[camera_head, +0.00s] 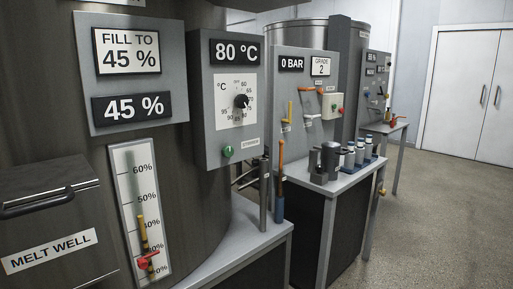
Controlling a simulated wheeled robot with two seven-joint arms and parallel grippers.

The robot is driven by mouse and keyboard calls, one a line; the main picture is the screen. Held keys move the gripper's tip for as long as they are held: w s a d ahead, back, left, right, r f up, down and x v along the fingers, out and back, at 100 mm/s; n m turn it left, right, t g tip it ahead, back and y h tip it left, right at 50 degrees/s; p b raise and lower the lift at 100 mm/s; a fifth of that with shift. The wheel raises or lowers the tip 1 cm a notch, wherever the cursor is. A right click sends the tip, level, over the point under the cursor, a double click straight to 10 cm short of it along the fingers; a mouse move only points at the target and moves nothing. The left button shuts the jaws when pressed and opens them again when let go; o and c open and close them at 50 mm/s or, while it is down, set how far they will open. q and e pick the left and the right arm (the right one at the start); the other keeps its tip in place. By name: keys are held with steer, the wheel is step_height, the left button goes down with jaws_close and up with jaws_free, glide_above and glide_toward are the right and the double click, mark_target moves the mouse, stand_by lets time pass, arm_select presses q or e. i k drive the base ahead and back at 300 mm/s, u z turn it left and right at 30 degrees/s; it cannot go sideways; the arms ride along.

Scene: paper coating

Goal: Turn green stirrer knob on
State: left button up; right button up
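The green stirrer knob (228,152) is on the lower part of a grey control box, below a temperature dial. A small label (251,142) reading like "STIRRER" is up and right of it. The knob is small here, and I cannot tell which way it is turned. The control box (203,130) has an "80 °C" display (236,52) and a black dial knob (241,101) on a white scale. Neither of my grippers is in view.
A "FILL TO 45 %" panel (82,62) and a melt well box (45,205) are at left. A bench (245,235) below the knob bears a wooden-handled tool (281,155) in a holder. Another bench with several containers stands beyond. Open floor (440,210) is at right.

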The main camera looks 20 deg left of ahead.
mark_target(228, 151)
steer(key=u, duration=0.5)
steer(key=i, duration=0.9)
steer(key=u, duration=0.8)
